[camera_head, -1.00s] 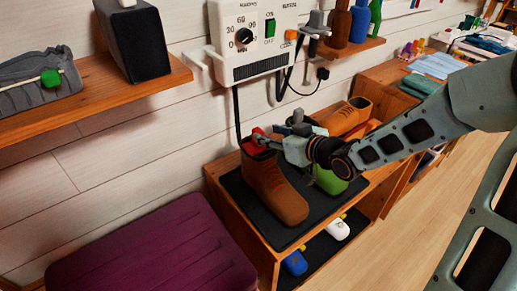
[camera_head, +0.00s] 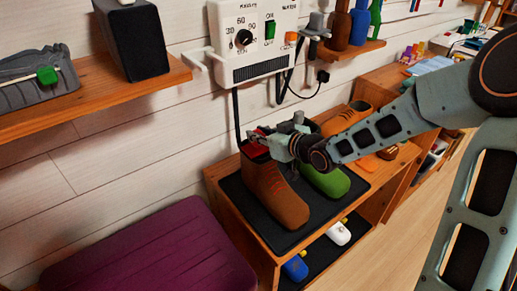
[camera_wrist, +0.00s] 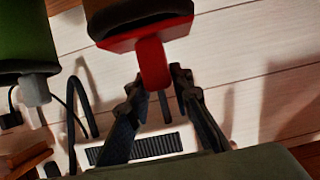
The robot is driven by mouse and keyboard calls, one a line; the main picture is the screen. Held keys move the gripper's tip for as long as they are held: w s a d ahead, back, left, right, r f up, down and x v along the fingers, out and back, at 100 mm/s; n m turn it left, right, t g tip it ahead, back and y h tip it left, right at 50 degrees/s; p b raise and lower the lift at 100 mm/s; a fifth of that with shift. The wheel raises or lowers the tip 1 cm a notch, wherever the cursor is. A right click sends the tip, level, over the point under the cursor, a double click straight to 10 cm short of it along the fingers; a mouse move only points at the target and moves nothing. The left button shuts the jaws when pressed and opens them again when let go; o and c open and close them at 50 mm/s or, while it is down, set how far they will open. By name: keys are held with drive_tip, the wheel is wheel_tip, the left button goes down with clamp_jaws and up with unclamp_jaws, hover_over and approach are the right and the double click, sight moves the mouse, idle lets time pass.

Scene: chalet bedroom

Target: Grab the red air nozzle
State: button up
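The red air nozzle (camera_head: 254,150) is at the top opening of the brown boot (camera_head: 274,190) in the head view. In the wrist view the red nozzle (camera_wrist: 152,62) sticks out of the boot's opening, its narrow end toward my gripper. My gripper (camera_head: 266,139) is at the boot's top. In the wrist view my gripper's (camera_wrist: 158,82) two dark fingertips are apart, one on each side of the nozzle's narrow end. I cannot tell whether either fingertip touches it. The far part of the nozzle is hidden in the boot.
A green boot (camera_head: 326,181) stands right beside the brown one on a dark mat (camera_head: 237,188). A wall unit (camera_head: 255,40) with a knob and a hanging cable is just behind. A purple padded seat (camera_head: 150,250) is front left. A wooden shelf (camera_head: 95,95) juts out at left.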

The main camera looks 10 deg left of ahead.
clamp_jaws()
drive_tip(key=shift+r, duration=0.1)
